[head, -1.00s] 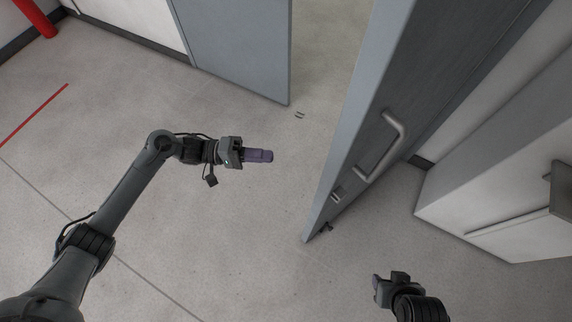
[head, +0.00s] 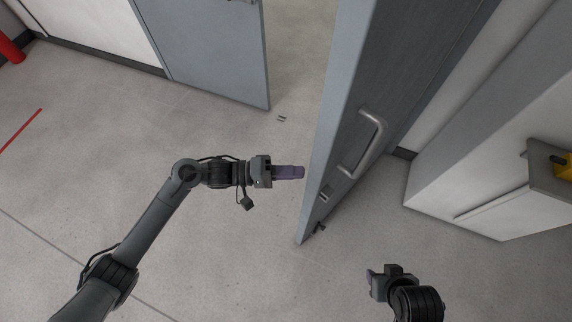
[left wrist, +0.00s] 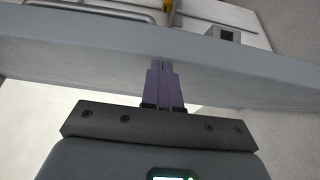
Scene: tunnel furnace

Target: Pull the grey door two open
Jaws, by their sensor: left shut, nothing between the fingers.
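The grey door (head: 345,115) on the right of the head view stands swung out from its opening. A metal pull handle (head: 371,145) is on its darker face, with a small lock plate (head: 325,193) nearer the free edge. My left gripper (head: 302,172) is shut and empty. Its purple fingers point right at the door's pale edge, very close to it; I cannot tell whether they touch. In the left wrist view the shut fingers (left wrist: 160,68) lie in front of the pale door edge (left wrist: 80,55). My right gripper (head: 374,281) is low, right of the door; its fingers are barely visible.
A second grey door panel (head: 215,60) stands at upper left, with an open gap between the two. A white cabinet (head: 470,190) is at the right, with a yellow item (head: 562,165) by it.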

